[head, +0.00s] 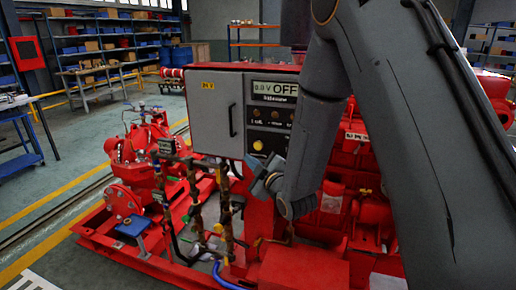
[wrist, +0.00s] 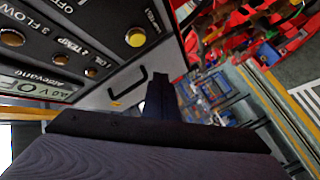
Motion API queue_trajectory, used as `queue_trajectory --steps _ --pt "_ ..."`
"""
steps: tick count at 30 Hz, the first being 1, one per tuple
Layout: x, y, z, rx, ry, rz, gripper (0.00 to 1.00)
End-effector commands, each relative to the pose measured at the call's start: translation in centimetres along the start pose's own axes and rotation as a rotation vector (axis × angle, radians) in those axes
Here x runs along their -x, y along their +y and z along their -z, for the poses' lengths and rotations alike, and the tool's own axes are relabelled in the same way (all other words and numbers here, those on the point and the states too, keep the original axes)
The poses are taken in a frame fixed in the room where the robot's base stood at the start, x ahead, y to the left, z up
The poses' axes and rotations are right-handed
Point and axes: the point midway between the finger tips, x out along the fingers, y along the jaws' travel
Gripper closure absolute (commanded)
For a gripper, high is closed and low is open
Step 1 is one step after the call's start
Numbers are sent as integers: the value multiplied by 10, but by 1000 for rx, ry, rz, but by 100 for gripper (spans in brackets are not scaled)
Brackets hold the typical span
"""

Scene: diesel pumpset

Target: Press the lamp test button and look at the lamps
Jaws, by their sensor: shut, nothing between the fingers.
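The yellow round button (head: 258,146) sits low on the dark control panel, below the lamps. In the wrist view the same button (wrist: 135,37) is at upper middle, with a small blurred label beside it. Three round lamps show in the wrist view: the FLOW lamp (wrist: 12,38), the TEMP lamp (wrist: 57,53) and a third lamp (wrist: 91,72). All look dark brown and unlit. My gripper (head: 257,176) is shut and empty, just below the button in the head view. Its fingers (wrist: 161,80) point up in the wrist view, apart from the button.
A display reading OFF (head: 275,91) is above the lamps. A grey cabinet door (head: 216,115) with a black handle is left of the panel. Red pump machinery (head: 135,165) with pipes and valves stands at lower left. Open floor lies further left.

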Motion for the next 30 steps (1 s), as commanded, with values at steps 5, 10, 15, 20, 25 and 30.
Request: queue_trajectory --steps 5,10,15,20,25,30 --pt "-18 13 -13 -1 0 -3 100" --pt "-31 22 -23 0 1 -2 100" --pt "-39 28 -29 0 1 0 100" --pt "-42 30 -30 -1 0 0 100" --pt "-42 31 -30 -1 0 0 100" --pt "-42 31 -30 -1 0 0 100"
